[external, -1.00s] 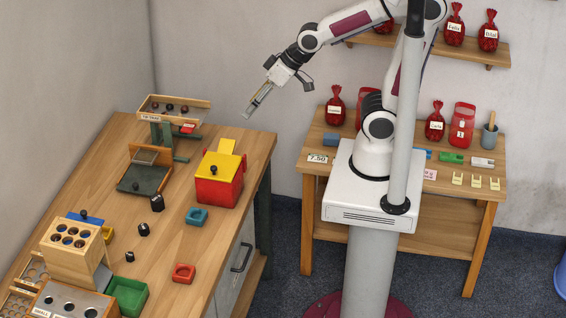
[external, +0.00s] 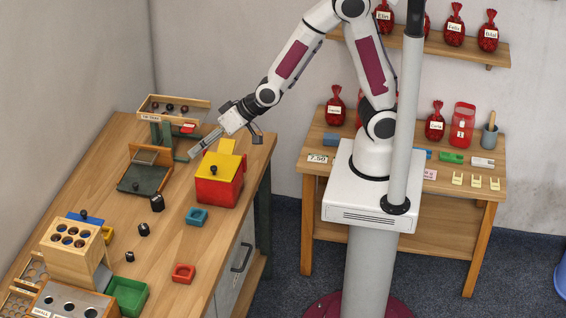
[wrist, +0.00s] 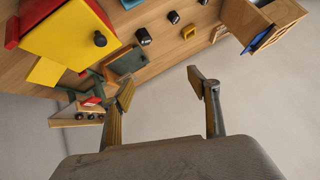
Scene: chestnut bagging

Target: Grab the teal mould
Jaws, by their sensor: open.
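The teal mould (external: 197,216) is a small square block with a hollow in its top. My gripper (external: 197,153) is open and empty, in the air at the upper left of the red and yellow box, well above and behind the mould. In the wrist view the two fingers (wrist: 163,84) are spread apart with nothing between them.
The red box (external: 217,190) with its yellow lid stands between my gripper and the mould. A red mould (external: 183,273) lies nearer the front. Black weights (external: 157,203) stand to the left. A green tray (external: 128,295) is at front left. Bench between the teal and red moulds is clear.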

